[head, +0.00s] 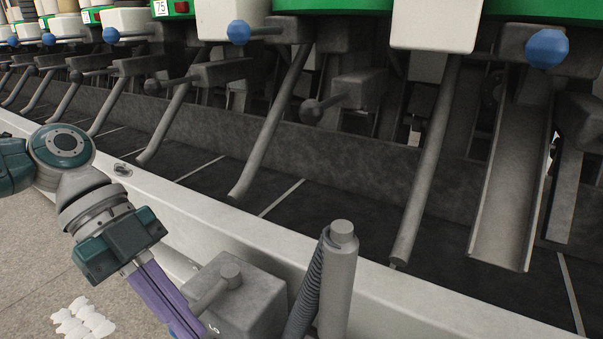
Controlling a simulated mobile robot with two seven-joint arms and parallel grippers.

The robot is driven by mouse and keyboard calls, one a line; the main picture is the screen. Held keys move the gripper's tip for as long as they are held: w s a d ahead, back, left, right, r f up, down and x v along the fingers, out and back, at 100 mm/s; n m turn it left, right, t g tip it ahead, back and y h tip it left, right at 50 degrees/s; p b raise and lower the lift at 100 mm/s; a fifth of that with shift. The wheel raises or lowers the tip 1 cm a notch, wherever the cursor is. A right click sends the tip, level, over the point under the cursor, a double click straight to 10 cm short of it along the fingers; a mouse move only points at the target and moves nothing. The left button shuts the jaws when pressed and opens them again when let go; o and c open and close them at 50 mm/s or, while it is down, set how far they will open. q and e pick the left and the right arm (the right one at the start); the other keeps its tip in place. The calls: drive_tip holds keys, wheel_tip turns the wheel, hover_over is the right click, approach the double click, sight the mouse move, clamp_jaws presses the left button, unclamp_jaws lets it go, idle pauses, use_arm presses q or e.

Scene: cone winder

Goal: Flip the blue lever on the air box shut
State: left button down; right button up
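A grey air box (258,306) stands at the bottom centre, against the machine's pale front rail. My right gripper is not in view.
A grey post (341,275) with a coiled hose (306,290) stands just right of the box. The pale rail (235,235) runs behind it. Grey tubes and blue-knobbed handles (547,48) line the machine. White scraps (83,319) lie on the floor at lower left.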

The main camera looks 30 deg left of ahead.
use_arm(q)
drive_tip(key=shift+a, duration=0.2)
idle(0.5)
drive_tip(key=shift+d, duration=0.1)
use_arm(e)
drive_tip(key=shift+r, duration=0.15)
use_arm(q)
drive_tip(key=shift+d+r+p, duration=0.15)
drive_tip(key=shift+d+p, duration=0.1)
drive_tip(key=shift+p, duration=0.1)
drive_tip(key=a+r+p, duration=0.3)
drive_tip(key=r+p, duration=0.2)
drive_tip(key=r, duration=0.2)
drive_tip(key=shift+w+a+r+p, duration=0.15)
drive_tip(key=shift+w+r+p, duration=0.15)
drive_tip(key=shift+r, duration=0.1)
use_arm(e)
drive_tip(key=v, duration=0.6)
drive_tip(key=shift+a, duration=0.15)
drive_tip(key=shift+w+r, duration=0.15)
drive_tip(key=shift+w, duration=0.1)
